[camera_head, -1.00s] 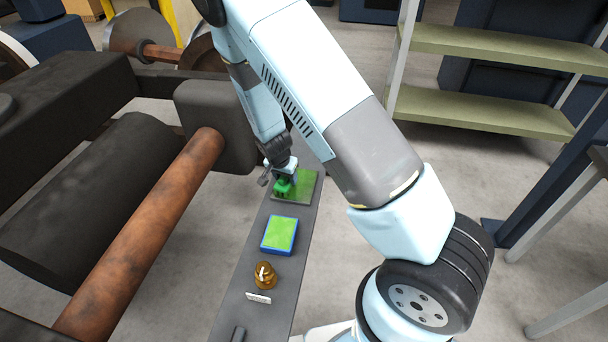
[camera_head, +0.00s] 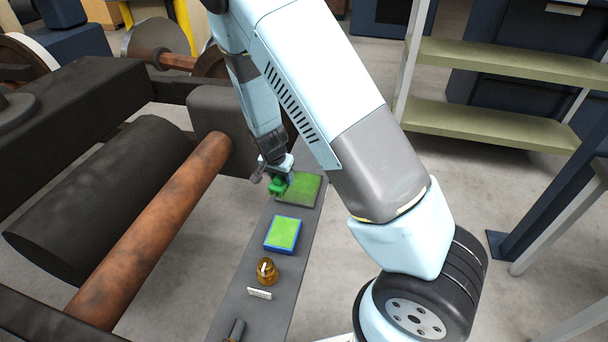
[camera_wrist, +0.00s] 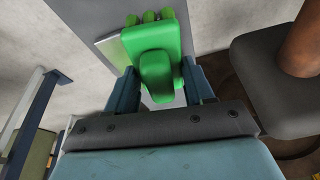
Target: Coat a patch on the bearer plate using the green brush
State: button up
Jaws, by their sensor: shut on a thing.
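My gripper (camera_head: 274,171) is shut on the green brush (camera_head: 276,187), with its fingers on both sides of the handle in the wrist view (camera_wrist: 158,85). The brush also shows in the wrist view (camera_wrist: 151,48), its green bristle tufts pointing away from the gripper. The bearer plate (camera_head: 311,199) lies at the far part of a narrow grey bench. Its visible top is mostly green. The brush is at the plate's left edge; I cannot tell whether the bristles touch it. A blue tray with a bright green pad (camera_head: 284,233) lies nearer on the bench.
An amber bottle-like item (camera_head: 266,270) and a small white label (camera_head: 259,293) stand nearer on the narrow grey bench (camera_head: 243,311). A rusty axle (camera_head: 160,220) and dark frame parts lie close on the left. Shelving (camera_head: 490,120) stands right, with open floor between.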

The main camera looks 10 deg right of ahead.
jog(key=shift+s+d+r, duration=0.1)
jog(key=shift+d+r, duration=0.05)
jog(key=shift+r, duration=0.45)
jog(key=shift+d+r, duration=0.1)
jog(key=shift+r, duration=0.5)
jog(key=shift+d, duration=0.1)
